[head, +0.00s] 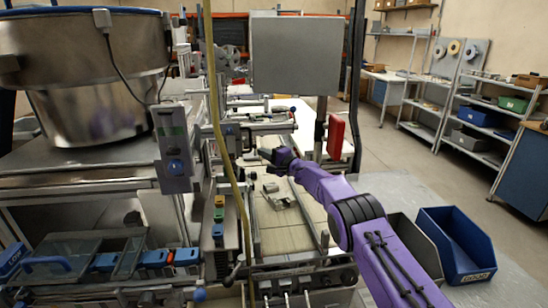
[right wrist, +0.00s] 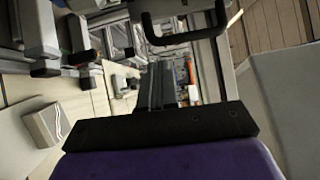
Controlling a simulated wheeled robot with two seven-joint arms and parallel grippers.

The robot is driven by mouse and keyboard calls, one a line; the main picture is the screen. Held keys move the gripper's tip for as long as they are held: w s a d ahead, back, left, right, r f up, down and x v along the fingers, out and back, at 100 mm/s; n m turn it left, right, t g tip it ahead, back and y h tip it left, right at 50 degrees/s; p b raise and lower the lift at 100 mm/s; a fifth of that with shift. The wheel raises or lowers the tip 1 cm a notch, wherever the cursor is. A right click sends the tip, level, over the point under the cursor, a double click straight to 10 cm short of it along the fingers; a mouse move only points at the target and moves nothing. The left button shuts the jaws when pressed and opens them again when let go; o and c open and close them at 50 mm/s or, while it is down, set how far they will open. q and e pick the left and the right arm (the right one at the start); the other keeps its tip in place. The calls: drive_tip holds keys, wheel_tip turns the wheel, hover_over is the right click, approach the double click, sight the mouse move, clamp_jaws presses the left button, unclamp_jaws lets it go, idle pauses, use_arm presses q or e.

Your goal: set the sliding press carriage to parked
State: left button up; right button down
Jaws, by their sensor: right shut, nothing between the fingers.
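My right gripper (head: 277,158) reaches in from the right on its purple arm, over the conveyor belt (head: 285,238) of the machine. Its dark fingers also show in the right wrist view (right wrist: 155,85), shut together with nothing between them. Just ahead of them there is a black U-shaped handle (right wrist: 187,38); a gap or contact with it cannot be told. In the head view a metal cross-bar assembly (head: 262,128) spans the belt just beyond the gripper. I cannot tell for sure which part is the sliding press carriage, or its position. My left gripper is out of view.
A steel bowl (head: 95,95) and a grey control box (head: 173,150) stand left. A grey panel (head: 295,55) and a red part (head: 336,136) are behind the gripper. A blue bin (head: 455,240) stands right. A small metal piece (head: 278,196) lies on the belt.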

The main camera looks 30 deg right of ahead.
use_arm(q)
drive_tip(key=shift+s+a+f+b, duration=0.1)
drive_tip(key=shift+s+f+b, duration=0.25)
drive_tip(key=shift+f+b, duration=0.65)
use_arm(e)
drive_tip(key=d+v, duration=0.1)
drive_tip(key=v, duration=1)
drive_tip(key=shift+d, duration=0.2)
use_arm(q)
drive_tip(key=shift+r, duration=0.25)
